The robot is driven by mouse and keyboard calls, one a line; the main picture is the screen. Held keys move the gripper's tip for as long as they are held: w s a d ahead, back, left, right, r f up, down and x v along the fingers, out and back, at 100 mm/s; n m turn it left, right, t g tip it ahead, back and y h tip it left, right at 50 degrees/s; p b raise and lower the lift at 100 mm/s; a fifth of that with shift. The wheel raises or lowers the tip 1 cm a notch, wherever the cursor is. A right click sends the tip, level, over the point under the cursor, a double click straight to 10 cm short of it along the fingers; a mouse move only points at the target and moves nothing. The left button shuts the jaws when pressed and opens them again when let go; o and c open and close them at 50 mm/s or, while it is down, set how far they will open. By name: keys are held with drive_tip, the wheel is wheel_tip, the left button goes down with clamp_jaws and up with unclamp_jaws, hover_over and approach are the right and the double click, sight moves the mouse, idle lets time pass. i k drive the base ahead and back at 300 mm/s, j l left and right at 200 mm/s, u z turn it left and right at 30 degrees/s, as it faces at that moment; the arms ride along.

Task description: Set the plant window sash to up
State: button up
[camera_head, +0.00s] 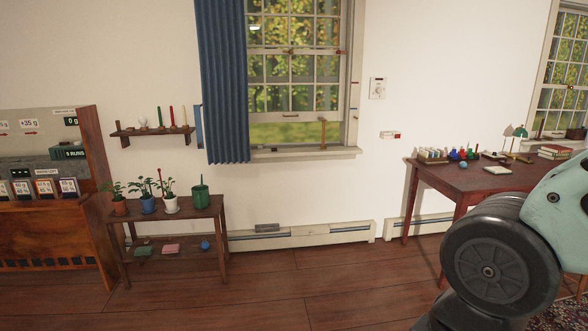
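The window near the potted plants (293,70) is left of centre. Its lower sash has a pale bottom rail (290,117), which sits above the sill (305,153) with a strip of green view between them. A small upright wooden piece (323,134) stands in that strip at the right. A blue curtain (224,80) hides the window's left side. Several potted plants (146,190) stand on a low wooden stand below and left of it. My gripper is not in view; only a teal and black part of my arm shows at the lower right, well away from the window.
A wooden desk (470,180) with bottles and books stands at the right, under a second window (566,75). A white baseboard heater (300,237) runs below the near window. A small wall shelf (150,131) and a wooden cabinet (55,240) are at the left. The floor in front is clear.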

sight(306, 116)
drive_tip(key=i+j+u, duration=0.1)
drive_tip(key=i, duration=1.25)
drive_tip(key=i+u, duration=0.1)
drive_tip(key=i, duration=1.25)
drive_tip(key=i+l+u, duration=0.1)
drive_tip(key=i, duration=1.25)
drive_tip(key=l, duration=0.1)
